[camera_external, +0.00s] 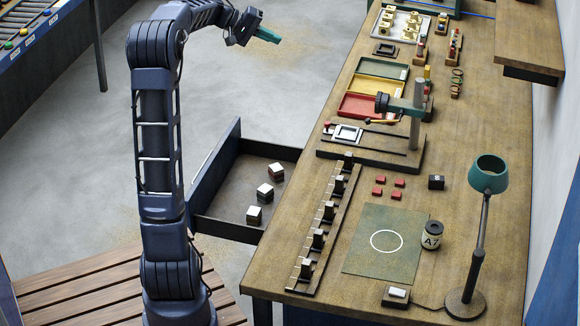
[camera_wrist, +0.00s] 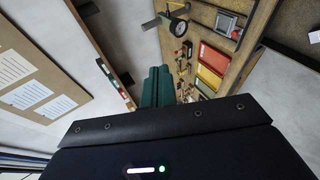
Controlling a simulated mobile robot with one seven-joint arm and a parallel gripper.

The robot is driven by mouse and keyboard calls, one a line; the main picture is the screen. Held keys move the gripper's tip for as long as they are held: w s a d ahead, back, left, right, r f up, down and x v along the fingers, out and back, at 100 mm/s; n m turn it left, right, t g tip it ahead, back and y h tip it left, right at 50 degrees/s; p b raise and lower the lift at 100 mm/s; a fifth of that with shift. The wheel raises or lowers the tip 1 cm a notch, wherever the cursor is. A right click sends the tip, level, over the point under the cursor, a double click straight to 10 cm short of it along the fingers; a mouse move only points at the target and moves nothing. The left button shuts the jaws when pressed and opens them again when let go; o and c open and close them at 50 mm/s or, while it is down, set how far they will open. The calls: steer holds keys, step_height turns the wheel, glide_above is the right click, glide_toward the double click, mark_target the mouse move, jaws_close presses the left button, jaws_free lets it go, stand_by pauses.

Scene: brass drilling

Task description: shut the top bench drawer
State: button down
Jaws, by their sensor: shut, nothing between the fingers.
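The top bench drawer (camera_external: 208,158) is dark blue and stands pulled out from the left side of the wooden bench, well open. Three small blocks with white tops (camera_external: 265,192) lie inside it. My gripper (camera_external: 268,36), with green fingers, is in the air beyond the far end of the drawer, left of the bench and apart from both. It is shut and empty. In the wrist view the green fingers (camera_wrist: 158,85) are together, and the drawer is not recognisable there.
The bench (camera_external: 480,130) carries red, yellow and green trays (camera_external: 375,88), a drill stand (camera_external: 415,120), a slotted rail (camera_external: 325,225), a green mat (camera_external: 385,242) and a lamp (camera_external: 490,175). A conveyor (camera_external: 30,35) is at the far left. The grey floor left of the drawer is clear.

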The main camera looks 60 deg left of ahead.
steer(key=s+a+f+n+t+y, duration=0.2)
steer(key=s+a, duration=0.5)
steer(key=a, duration=0.4)
steer(key=s+a+f+n+t+y, duration=0.1)
steer(key=s+a+n+t+y, duration=0.15)
steer(key=s+a, duration=0.65)
steer(key=s+a+f+n+t+y, duration=0.1)
steer(key=s+a+f+n+t, duration=0.2)
steer(key=a, duration=1.1)
step_height(320, 180, down, 53)
steer(key=m, duration=0.1)
steer(key=w+d, duration=0.3)
steer(key=w, duration=0.9)
steer(key=shift+f, duration=0.3)
steer(key=shift+w+g, duration=0.1)
steer(key=shift+g, duration=0.15)
